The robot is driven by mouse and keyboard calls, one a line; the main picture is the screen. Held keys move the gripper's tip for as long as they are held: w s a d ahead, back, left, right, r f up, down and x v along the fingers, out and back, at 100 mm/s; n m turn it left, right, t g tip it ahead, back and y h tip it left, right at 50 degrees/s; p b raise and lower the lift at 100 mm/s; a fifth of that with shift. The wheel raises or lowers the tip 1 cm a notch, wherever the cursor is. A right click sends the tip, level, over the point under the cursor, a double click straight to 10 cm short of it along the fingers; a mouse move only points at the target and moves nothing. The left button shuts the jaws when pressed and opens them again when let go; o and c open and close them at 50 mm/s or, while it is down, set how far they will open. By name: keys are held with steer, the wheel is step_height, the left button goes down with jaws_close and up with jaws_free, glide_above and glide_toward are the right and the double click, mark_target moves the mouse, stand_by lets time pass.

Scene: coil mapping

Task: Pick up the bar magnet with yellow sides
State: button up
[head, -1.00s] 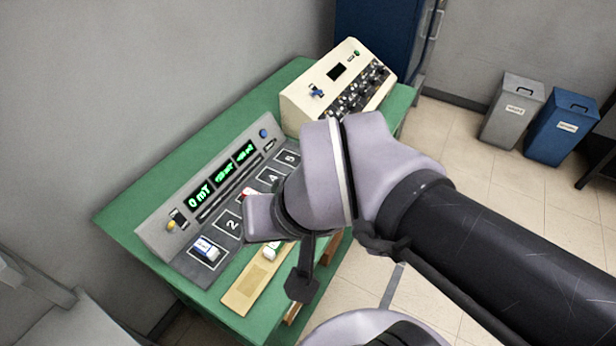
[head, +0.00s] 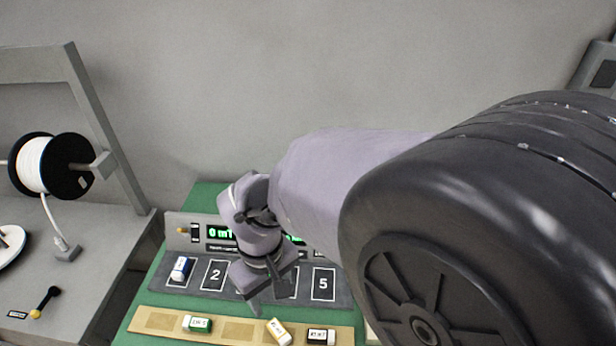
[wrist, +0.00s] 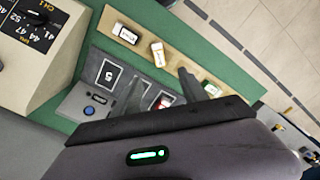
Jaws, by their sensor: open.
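The bar magnet with yellow sides (head: 278,332) has a white labelled top and lies tilted on the tan wooden strip (head: 238,332) at the front of the table. It also shows in the wrist view (wrist: 158,54), just beyond the fingertips. My gripper (head: 272,300) is above the numbered grey panel, behind the yellow magnet in the head view. In the wrist view my gripper (wrist: 160,78) has its fingers apart, with no magnet held. The yellow magnet is apart from the fingers.
A green magnet (head: 197,324) and a black magnet (head: 321,336) lie on the strip either side of the yellow one. A blue magnet (head: 180,270) stands on the panel's leftmost square. A red-ended magnet (wrist: 163,101) shows partly between the fingers. A spool (head: 52,165) stands at left.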

steer(key=b, duration=0.4)
glide_above(278, 331)
steer(key=a, duration=0.1)
step_height(278, 331, down, 12)
steer(key=shift+r, duration=0.25)
steer(key=f+b, duration=0.1)
steer(key=f, duration=0.2)
steer(key=d+f+b, duration=0.1)
steer(key=f, duration=0.1)
steer(key=shift+f+b, duration=0.4)
steer(key=shift+r, duration=0.1)
jaws_close()
